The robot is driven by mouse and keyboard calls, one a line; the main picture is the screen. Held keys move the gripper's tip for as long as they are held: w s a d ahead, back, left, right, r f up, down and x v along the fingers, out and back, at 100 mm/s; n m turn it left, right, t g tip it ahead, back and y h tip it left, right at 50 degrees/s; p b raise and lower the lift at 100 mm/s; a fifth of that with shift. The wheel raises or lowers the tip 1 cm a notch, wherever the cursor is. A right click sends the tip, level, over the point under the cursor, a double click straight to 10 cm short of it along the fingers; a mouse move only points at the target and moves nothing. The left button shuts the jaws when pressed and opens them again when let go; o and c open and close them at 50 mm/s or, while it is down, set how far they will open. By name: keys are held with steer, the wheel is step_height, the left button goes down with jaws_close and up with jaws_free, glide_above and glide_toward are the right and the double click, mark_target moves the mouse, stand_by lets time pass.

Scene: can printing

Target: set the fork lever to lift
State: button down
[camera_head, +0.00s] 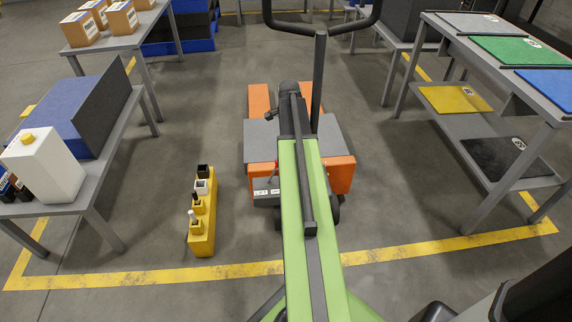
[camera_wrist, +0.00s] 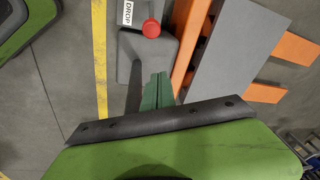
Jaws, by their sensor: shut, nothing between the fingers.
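The orange and grey pallet truck (camera_head: 343,174) stands on the floor ahead, partly hidden behind my arm. Its dark housing has a white LIFT label (camera_head: 261,192) in the head view. In the wrist view the grey housing (camera_wrist: 134,62) carries a DROP label (camera_wrist: 128,14). The lever's red knob (camera_wrist: 151,28) shows just right of that label; its stalk is hidden, so I cannot tell its setting. My gripper (camera_wrist: 158,90) is shut and empty, with its green fingers pointing toward the housing, below the knob in the picture. I see no contact with the knob.
The truck's upright handle (camera_head: 318,85) rises close beside my arm. A yellow block with several small items (camera_head: 202,240) stands on the floor to the left. Grey tables line the left and right (camera_head: 520,95). Floor between them is mostly clear.

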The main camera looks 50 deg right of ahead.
step_height(320, 180, down, 10)
steer(key=d+b, duration=0.1)
steer(key=b, duration=0.9)
steer(key=a, duration=0.1)
steer(key=w+a, duration=0.1)
steer(key=a+r+p, duration=0.1)
steer(key=shift+w+a, duration=0.25)
